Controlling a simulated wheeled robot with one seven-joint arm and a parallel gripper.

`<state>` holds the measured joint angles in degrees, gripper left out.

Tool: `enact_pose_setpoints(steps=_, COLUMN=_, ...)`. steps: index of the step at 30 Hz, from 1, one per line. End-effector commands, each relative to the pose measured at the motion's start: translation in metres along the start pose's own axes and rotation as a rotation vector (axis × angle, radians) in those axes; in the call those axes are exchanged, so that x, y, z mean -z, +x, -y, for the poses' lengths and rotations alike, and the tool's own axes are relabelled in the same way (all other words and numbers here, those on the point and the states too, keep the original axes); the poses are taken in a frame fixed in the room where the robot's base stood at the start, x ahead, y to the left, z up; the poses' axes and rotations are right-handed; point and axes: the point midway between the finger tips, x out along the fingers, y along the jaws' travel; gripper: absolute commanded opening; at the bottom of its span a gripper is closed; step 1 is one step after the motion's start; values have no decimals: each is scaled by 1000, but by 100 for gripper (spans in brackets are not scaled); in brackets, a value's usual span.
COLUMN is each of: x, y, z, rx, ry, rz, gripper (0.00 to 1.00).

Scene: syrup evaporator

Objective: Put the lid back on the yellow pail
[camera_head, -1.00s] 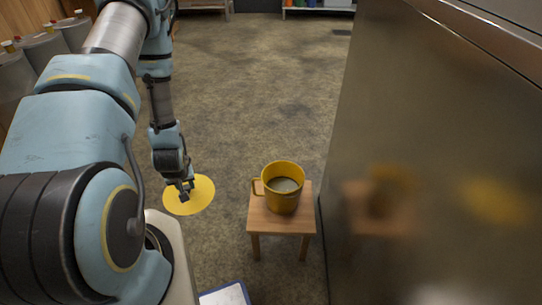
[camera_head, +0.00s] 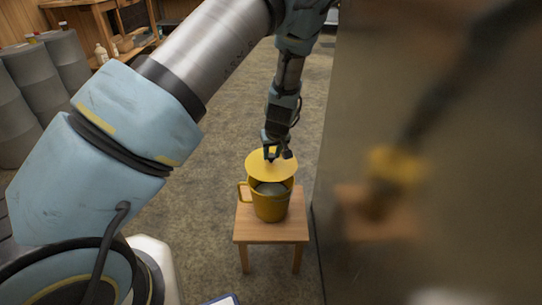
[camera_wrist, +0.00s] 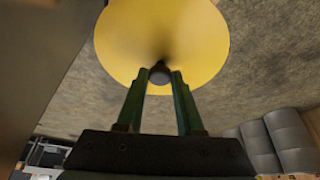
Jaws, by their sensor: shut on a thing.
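The yellow pail (camera_head: 270,207) stands upright on a small wooden stool, its handle to the left. Its mouth is partly open to view and grey contents (camera_head: 271,189) show inside. My gripper (camera_head: 275,156) is shut on the dark knob of the round yellow lid (camera_head: 271,166). The lid is over the far part of the pail's mouth; I cannot tell whether it touches the rim. In the wrist view the lid (camera_wrist: 165,35) fills the top, with its knob (camera_wrist: 160,73) between my fingertips (camera_wrist: 160,76). The pail is hidden there.
The wooden stool (camera_head: 270,232) has a little bare top around the pail. A tall shiny metal wall (camera_head: 420,120) stands close on the right and reflects the scene. Grey drums (camera_head: 60,70) and a wooden bench (camera_head: 85,5) are at the back left. The floor left of the stool is clear.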

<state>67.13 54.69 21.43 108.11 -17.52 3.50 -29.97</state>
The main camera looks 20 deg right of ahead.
Motion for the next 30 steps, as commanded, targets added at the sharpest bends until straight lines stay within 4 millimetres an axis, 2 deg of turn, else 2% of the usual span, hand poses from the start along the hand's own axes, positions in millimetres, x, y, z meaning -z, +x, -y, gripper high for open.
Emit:
enact_pose_setpoints(steps=21, x=-22, y=53, z=1, rx=1, ry=0, rz=1, gripper=0)
enact_pose_setpoints(steps=30, x=-24, y=58, z=1, rx=0, ry=0, rz=0, gripper=0)
